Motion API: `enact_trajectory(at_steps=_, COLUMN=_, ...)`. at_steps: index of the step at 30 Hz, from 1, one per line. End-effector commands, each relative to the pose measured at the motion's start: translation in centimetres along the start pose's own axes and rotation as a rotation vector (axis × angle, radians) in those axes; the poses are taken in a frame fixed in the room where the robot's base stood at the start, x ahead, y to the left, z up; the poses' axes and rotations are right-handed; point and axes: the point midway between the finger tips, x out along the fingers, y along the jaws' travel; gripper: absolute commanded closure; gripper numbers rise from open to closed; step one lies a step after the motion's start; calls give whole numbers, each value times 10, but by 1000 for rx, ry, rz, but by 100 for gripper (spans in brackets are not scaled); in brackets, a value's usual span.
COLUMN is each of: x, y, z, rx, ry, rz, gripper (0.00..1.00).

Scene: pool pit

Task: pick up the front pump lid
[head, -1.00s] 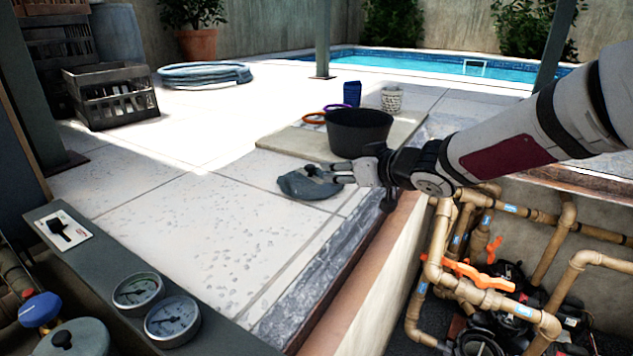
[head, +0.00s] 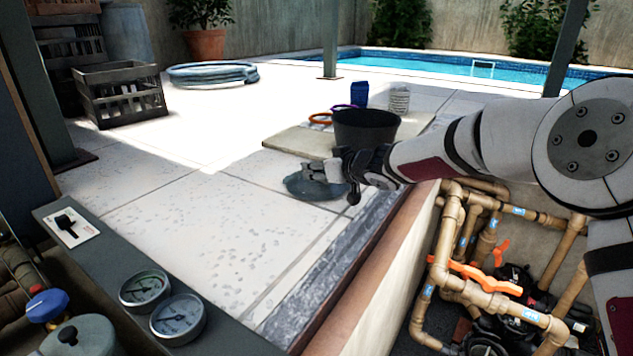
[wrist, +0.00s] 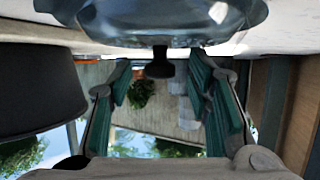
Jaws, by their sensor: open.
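A clear, bluish pump lid (head: 318,189) lies on the pale paving near the pit edge, just in front of a dark bucket. In the wrist view, which looks upside down, the see-through lid (wrist: 215,15) spans the top, with its dark knob (wrist: 160,66) pointing down the picture. My gripper (head: 314,172) is low over the lid, level and open. In the wrist view the teal-padded fingers of my gripper (wrist: 160,80) stand apart on either side of the knob's line. Whether they touch the lid cannot be told. My gripper hides part of the lid in the head view.
The dark bucket (head: 366,132) stands close beside my gripper on a beige mat (head: 290,140); it also shows in the wrist view (wrist: 40,85). Pipes (head: 450,245) fill the pit. Paving at left is clear.

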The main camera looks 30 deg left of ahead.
Motion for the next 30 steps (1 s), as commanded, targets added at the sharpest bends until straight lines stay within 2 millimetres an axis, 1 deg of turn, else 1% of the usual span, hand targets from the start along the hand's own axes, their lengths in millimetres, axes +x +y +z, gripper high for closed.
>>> enact_trajectory(at_steps=2, x=3, y=0, z=0, rx=1, ry=0, rz=1, gripper=54)
enact_trajectory(at_steps=8, x=3, y=0, z=0, rx=1, ry=0, rz=1, gripper=54)
enact_trajectory(at_steps=11, x=3, y=0, z=0, rx=1, ry=0, rz=1, gripper=75)
enact_trajectory(at_steps=12, x=3, y=0, z=0, rx=1, ry=0, rz=1, gripper=84)
enact_trajectory(at_steps=14, x=3, y=0, z=0, rx=1, ry=0, rz=1, gripper=97)
enact_trajectory(at_steps=15, x=3, y=0, z=0, rx=1, ry=0, rz=1, gripper=100)
enact_trajectory(at_steps=26, x=3, y=0, z=-1, rx=1, ry=1, rz=1, gripper=100)
enact_trajectory(at_steps=30, x=1, y=0, z=-5, rx=-1, ry=1, rz=1, gripper=100)
